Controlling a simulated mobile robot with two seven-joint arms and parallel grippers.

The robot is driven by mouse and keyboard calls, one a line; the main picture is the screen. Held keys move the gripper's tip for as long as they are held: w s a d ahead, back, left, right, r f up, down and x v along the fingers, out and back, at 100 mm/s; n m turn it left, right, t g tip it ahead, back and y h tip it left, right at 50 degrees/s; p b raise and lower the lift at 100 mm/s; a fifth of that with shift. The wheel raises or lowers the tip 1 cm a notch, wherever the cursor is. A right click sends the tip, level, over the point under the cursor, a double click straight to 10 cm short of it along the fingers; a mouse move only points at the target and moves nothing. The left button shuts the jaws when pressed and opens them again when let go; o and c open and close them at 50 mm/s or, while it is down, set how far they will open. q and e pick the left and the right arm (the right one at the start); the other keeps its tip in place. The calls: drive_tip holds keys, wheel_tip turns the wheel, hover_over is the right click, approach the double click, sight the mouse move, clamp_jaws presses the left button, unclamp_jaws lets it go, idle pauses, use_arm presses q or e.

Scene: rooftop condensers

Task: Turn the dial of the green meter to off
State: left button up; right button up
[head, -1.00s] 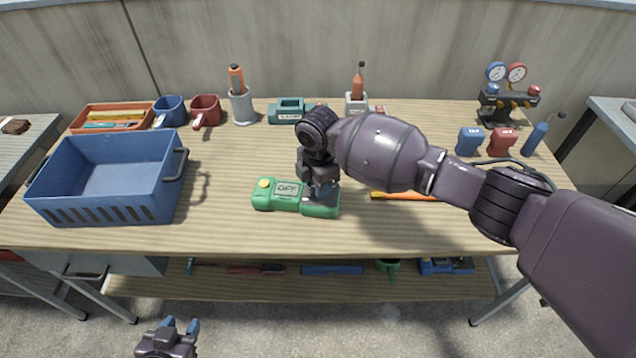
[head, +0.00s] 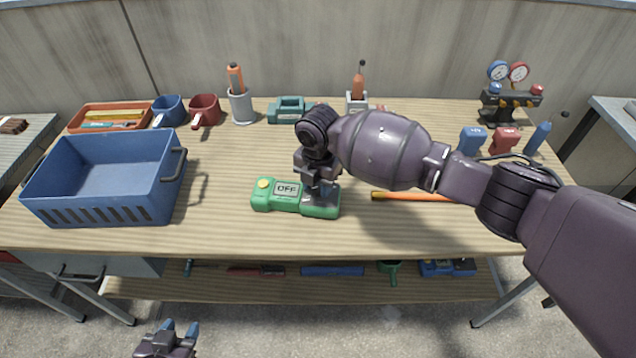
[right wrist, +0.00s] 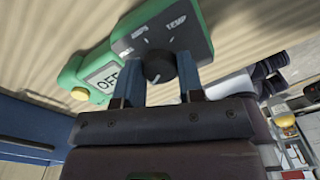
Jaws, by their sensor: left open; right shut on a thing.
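The green meter (head: 273,204) lies on the workbench near its front middle. Its screen (head: 287,189) reads OFF, and a yellow button (head: 263,183) sits at its left end. My right gripper (head: 321,190) comes down over the meter's right end and hides the dial in the head view. In the right wrist view, the black dial (right wrist: 158,66) is between the two blue fingers of my right gripper (right wrist: 160,78), which is shut on it. The green meter (right wrist: 130,48) shows there too. My left gripper (head: 180,329) is open and empty, low in front of the bench.
A blue crate (head: 100,205) stands left on the bench. An orange stick (head: 408,197) lies right of the meter under my right arm. Cups, holders and a gauge set (head: 509,95) line the back. The bench between crate and meter is clear.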

sight(318, 187)
drive_tip(key=o, duration=0.9)
wheel_tip(318, 187, up, 11)
drive_tip(key=shift+f+p, duration=0.1)
drive_tip(key=shift+p, duration=0.65)
